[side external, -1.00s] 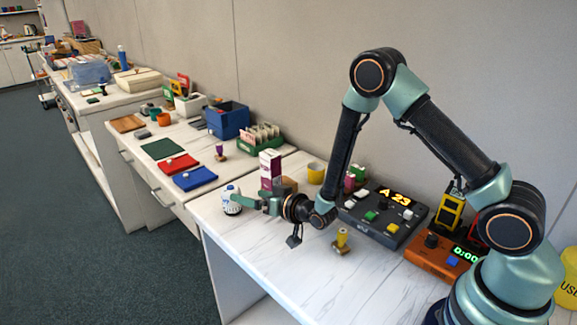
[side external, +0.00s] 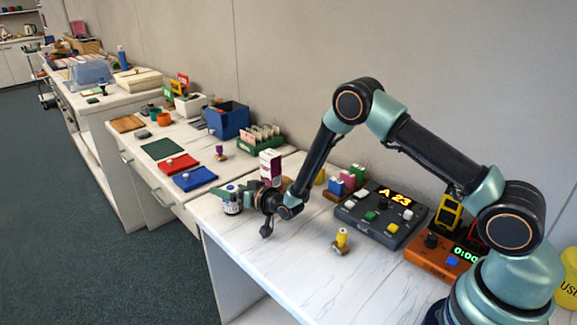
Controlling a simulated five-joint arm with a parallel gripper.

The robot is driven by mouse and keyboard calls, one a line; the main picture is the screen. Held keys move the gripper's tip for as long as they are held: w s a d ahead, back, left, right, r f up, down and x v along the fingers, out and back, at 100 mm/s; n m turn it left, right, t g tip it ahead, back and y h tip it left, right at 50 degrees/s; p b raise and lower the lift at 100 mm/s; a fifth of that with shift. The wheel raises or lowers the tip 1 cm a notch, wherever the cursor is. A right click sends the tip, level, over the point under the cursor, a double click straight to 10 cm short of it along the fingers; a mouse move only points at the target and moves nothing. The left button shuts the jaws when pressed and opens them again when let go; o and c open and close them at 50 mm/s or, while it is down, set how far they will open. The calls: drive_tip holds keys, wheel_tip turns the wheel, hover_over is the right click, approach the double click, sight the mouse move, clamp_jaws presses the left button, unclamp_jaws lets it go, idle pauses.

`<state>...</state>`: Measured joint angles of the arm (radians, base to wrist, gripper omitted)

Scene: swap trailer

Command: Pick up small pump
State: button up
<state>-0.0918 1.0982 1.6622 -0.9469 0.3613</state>
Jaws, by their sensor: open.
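A small white bottle-like item with a blue top and a dark lower band (side external: 232,208) stands upright at the near table's far left corner; I take it for the small pump, though its details are too small to be sure. My gripper (side external: 228,192) is open and reaches left, its teal fingers level with the item's upper part. The fingers overlap the item in the picture and partly hide it. I cannot tell whether they touch it.
A white and purple box (side external: 270,166) stands close behind my gripper. A dark button panel (side external: 365,228) reading "A 23", a yellow peg item (side external: 342,238) and an orange timer box (side external: 432,257) are to the right. The table front is clear.

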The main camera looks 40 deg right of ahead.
drive_tip(key=shift+x, duration=1.55)
drive_tip(key=shift+r, duration=0.1)
clamp_jaws()
